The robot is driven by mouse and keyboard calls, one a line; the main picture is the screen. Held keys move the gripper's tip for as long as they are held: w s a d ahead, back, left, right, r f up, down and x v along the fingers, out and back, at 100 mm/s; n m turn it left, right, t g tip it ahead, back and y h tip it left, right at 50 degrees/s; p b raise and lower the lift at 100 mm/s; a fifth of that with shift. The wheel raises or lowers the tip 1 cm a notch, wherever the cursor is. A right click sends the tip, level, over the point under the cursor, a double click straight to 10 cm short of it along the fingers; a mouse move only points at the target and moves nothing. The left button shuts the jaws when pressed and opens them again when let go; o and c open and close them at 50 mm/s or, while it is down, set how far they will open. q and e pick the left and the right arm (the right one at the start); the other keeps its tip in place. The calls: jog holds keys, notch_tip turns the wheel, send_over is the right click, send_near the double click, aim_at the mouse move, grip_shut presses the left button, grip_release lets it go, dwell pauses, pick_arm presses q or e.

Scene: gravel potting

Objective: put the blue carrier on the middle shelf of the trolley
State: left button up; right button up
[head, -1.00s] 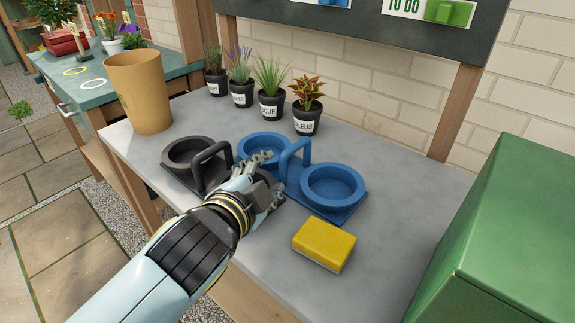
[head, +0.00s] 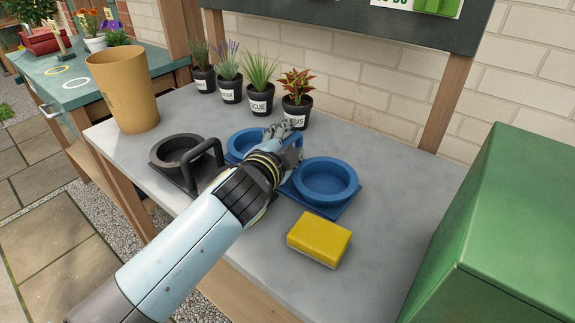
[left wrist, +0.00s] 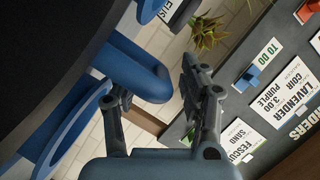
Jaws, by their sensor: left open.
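The blue carrier (head: 325,184) stands on the grey bench, with two round cup rings and an upright handle between them. My left gripper (head: 284,132) is at the carrier's handle in the head view and partly hides it and the left ring. In the left wrist view the blue handle (left wrist: 140,75) reaches toward the space between the open fingers of my left gripper (left wrist: 160,100). I cannot tell whether the fingers touch it. My right gripper is not in view. The trolley and its middle shelf are not recognisable in these frames.
A black carrier (head: 172,152) stands just left of the blue one. A yellow sponge (head: 319,238) lies in front. Potted plants (head: 260,98) line the back, with a brown pot (head: 122,90) at the left. A large green box (head: 500,230) blocks the right side.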

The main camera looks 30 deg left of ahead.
pick_arm(q)
grip_shut()
dwell(0.6)
